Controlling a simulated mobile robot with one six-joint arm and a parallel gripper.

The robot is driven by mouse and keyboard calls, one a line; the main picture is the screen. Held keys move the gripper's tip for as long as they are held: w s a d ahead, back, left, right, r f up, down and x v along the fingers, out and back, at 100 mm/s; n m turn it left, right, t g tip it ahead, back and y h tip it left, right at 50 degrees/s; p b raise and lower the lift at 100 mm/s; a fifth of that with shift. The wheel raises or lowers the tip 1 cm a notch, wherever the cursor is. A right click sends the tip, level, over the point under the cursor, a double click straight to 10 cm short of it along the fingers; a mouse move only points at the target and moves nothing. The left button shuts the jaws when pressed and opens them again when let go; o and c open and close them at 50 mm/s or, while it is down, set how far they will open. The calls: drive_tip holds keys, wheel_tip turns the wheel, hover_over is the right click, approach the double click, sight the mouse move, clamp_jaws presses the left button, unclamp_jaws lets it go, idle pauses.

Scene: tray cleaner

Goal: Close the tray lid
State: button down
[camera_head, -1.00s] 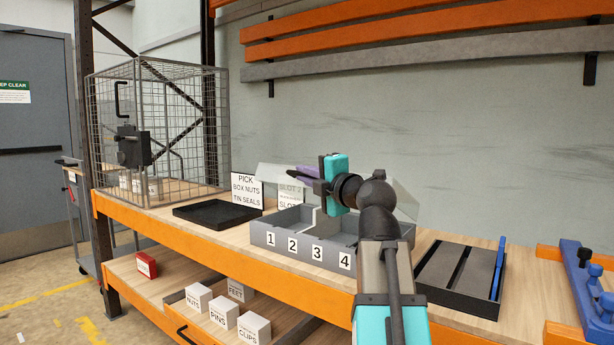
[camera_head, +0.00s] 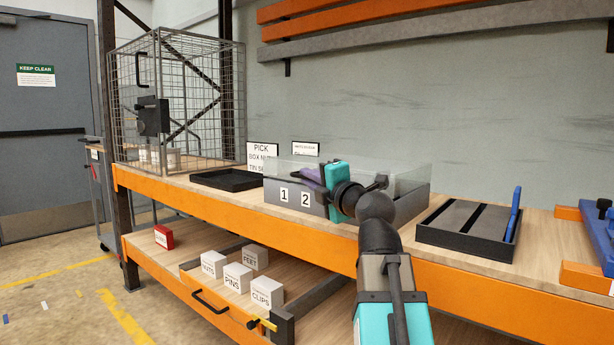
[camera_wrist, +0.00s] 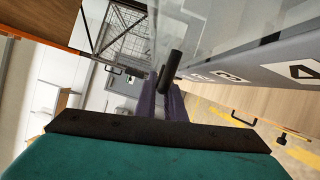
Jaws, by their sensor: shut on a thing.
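The grey tray (camera_head: 272,196) stands on the wooden bench, with labels 1 and 2 visible on its front. My arm hides the rest of its front in the head view; labels 3 and 4 show on the tray (camera_wrist: 285,72) in the wrist view. The clear lid (camera_head: 408,177) is low over the tray; I cannot tell whether it is fully seated. My gripper (camera_head: 314,177), with purple fingers, is at the tray's front. In the wrist view, my gripper (camera_wrist: 165,95) is shut on the black lid handle (camera_wrist: 173,70).
A shallow black tray (camera_head: 232,180) and a wire cage (camera_head: 190,105) stand to the left. A slotted dark tray (camera_head: 468,232) stands to the right, with bare bench between.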

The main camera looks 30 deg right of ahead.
drive_tip(key=shift+f, duration=0.75)
drive_tip(key=c, duration=1.8)
unclamp_jaws()
drive_tip(key=shift+c, duration=0.2)
drive_tip(key=shift+a, duration=0.1)
